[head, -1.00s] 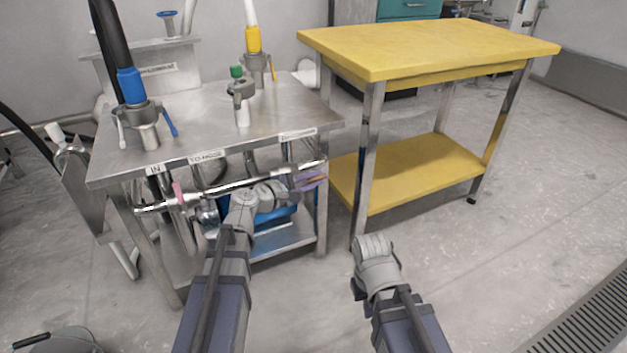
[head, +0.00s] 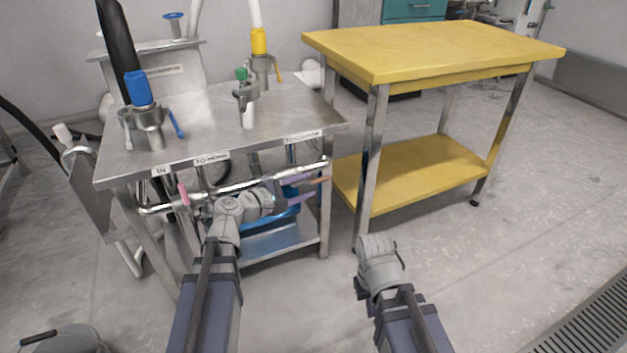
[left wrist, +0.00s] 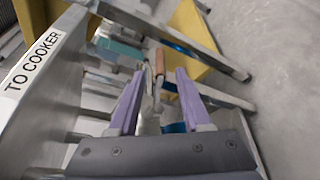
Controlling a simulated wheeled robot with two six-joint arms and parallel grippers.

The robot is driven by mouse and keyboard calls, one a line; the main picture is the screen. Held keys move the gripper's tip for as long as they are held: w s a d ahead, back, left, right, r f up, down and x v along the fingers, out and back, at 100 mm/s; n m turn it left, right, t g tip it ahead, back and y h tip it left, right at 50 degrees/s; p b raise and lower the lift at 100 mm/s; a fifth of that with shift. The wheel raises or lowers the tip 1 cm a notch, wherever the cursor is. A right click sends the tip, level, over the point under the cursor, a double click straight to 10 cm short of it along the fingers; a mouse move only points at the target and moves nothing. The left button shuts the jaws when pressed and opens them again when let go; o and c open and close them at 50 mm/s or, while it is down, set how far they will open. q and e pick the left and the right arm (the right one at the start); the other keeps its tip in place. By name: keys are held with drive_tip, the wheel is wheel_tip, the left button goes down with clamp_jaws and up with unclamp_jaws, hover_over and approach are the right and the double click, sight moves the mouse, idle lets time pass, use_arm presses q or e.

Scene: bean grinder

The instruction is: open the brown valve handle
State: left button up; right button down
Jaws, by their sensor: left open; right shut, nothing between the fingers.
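The brown valve handle (head: 322,180) sticks out at the right end of the steel pipe under the metal table. In the left wrist view the handle (left wrist: 160,62) stands in the gap between my finger lines, around and beyond the tips, with no visible contact. My left gripper (head: 305,189) is open, its purple fingers pointing right at the handle; they also show in the left wrist view (left wrist: 160,75). My right arm's wrist shows low in the middle of the head view, away from the table. Its fingers are hidden.
The steel table (head: 205,130) overhangs the pipe (head: 235,188). A pink handle (head: 184,194) sits further left on the pipe. A table leg stands close to the brown handle. A yellow table (head: 430,48) stands to the right.

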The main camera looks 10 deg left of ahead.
use_arm(q)
drive_tip(key=v, duration=0.2)
drive_tip(key=shift+s+a, duration=0.2)
drive_tip(key=shift+s, duration=0.05)
drive_tip(key=shift+d+r, duration=0.1)
drive_tip(key=s+d+f+m+g+y+p, duration=0.1)
drive_tip(key=s+d+m+g+y+p, duration=0.1)
drive_tip(key=s+d+m+g+p, duration=0.95)
drive_tip(key=s+a+r+m+g+y+p, duration=0.1)
drive_tip(key=s+r+m+y+p, duration=0.3)
drive_tip(key=s+m+y+p, duration=0.5)
wheel_tip(320, 180, up, 37)
drive_tip(key=p, duration=3.6)
drive_tip(key=shift+w+a+f+p, duration=0.2)
drive_tip(key=shift+w+f+p, duration=0.05)
drive_tip(key=shift+w+p, duration=0.2)
